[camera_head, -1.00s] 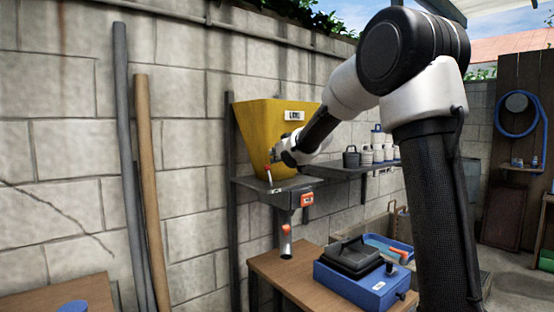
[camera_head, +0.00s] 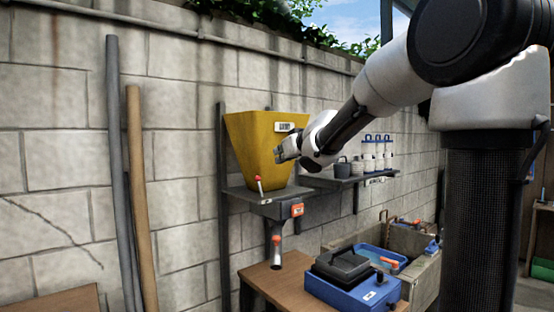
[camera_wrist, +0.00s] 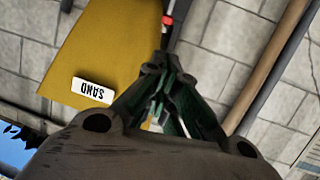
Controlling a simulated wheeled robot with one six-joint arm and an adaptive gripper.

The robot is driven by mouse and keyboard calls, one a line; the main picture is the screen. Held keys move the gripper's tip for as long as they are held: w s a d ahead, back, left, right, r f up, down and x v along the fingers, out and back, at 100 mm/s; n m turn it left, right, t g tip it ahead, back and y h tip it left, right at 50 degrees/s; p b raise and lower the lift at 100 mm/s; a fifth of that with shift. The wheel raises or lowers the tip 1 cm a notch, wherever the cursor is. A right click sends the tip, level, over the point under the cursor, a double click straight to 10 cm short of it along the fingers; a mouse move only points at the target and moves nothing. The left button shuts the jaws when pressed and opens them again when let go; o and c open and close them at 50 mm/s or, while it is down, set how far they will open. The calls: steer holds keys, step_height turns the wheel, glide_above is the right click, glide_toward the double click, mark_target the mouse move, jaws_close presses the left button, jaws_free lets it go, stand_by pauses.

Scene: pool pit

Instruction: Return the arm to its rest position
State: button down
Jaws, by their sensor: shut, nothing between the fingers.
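My gripper (camera_head: 279,152) is in front of the yellow hopper (camera_head: 254,156), near its right side in the head view. In the wrist view my gripper (camera_wrist: 164,75) is shut, with its fingers together and nothing between them. The yellow hopper (camera_wrist: 125,45) fills the upper left there, with a white label (camera_wrist: 93,90) reading SAND upside down. A red-tipped lever (camera_head: 258,183) stands at the hopper's base, and its red tip (camera_wrist: 167,20) shows just beyond my fingertips in the wrist view. I cannot tell the gap between gripper and hopper.
A shelf (camera_head: 345,180) beside the hopper holds a dark pot (camera_head: 341,170) and several white bottles (camera_head: 372,155). Below are a wooden table (camera_head: 262,277) with a blue box (camera_head: 352,290) and a stone sink (camera_head: 420,275). Two poles (camera_head: 140,200) lean on the wall at left.

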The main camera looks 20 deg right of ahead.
stand_by(0.5)
steer(key=s+d+f+m+g+h, duration=0.1)
steer(key=s+d+f+g+h, duration=0.4)
steer(key=s+d+f, duration=0.6)
steer(key=s+a+f+g, duration=0.1)
steer(key=s+f, duration=0.1)
steer(key=s, duration=0.7)
steer(key=s+a+f+m+g+y, duration=0.1)
steer(key=s+a+f+g, duration=0.1)
steer(key=s, duration=0.8)
steer(key=s+a+f+g+y, duration=0.1)
steer(key=s+f, duration=0.3)
steer(key=s, duration=0.5)
steer(key=shift+s+a+f+m+g, duration=0.3)
steer(key=shift+s+a+g, duration=0.15)
steer(key=shift+a, duration=0.25)
